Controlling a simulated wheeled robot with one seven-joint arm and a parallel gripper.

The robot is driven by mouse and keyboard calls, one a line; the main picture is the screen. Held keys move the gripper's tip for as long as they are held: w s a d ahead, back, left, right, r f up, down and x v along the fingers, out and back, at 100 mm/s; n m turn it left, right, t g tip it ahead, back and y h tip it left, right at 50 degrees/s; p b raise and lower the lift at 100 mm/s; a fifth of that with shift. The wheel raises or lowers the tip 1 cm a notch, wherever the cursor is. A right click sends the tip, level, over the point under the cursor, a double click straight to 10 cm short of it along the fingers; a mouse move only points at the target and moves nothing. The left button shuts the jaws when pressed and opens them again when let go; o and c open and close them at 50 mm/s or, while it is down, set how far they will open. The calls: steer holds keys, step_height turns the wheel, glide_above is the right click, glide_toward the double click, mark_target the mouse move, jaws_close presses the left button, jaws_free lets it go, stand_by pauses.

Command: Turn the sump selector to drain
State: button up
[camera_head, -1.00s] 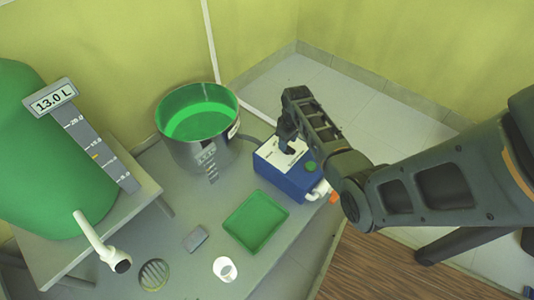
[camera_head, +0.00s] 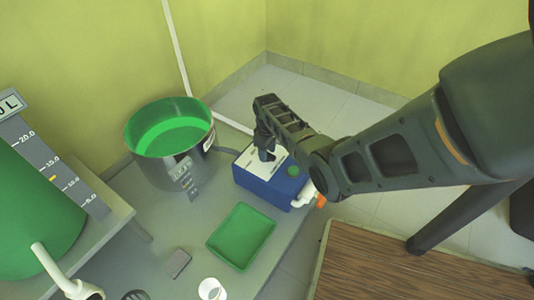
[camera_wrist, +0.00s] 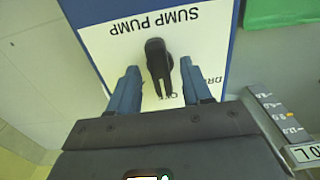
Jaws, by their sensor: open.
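The sump pump box (camera_head: 262,189) is blue with a white top plate, which reads upside down "SUMP PUMP" in the wrist view (camera_wrist: 195,43). Its selector is a black knob (camera_wrist: 159,63), whose slotted end points toward the "OFF" mark. A partly hidden label starting "DR" (camera_wrist: 212,80) is to the right of "OFF". My gripper (camera_wrist: 158,72) is open, with one blue-grey finger on each side of the knob and visible gaps. In the head view my gripper (camera_head: 265,148) is over the plate and hides the knob.
A green vessel (camera_head: 35,215) stands far left.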

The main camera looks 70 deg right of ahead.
steer(key=shift+c, duration=0.3)
jaws_close()
steer(key=shift+m+p, duration=0.3)
steer(key=shift+m, duration=0.1)
steer(key=m+p, duration=0.1)
steer(key=m, duration=0.2)
steer(key=shift+a+m+p, duration=0.1)
steer(key=shift+m+p, duration=0.65)
steer(key=shift+m, duration=1.85)
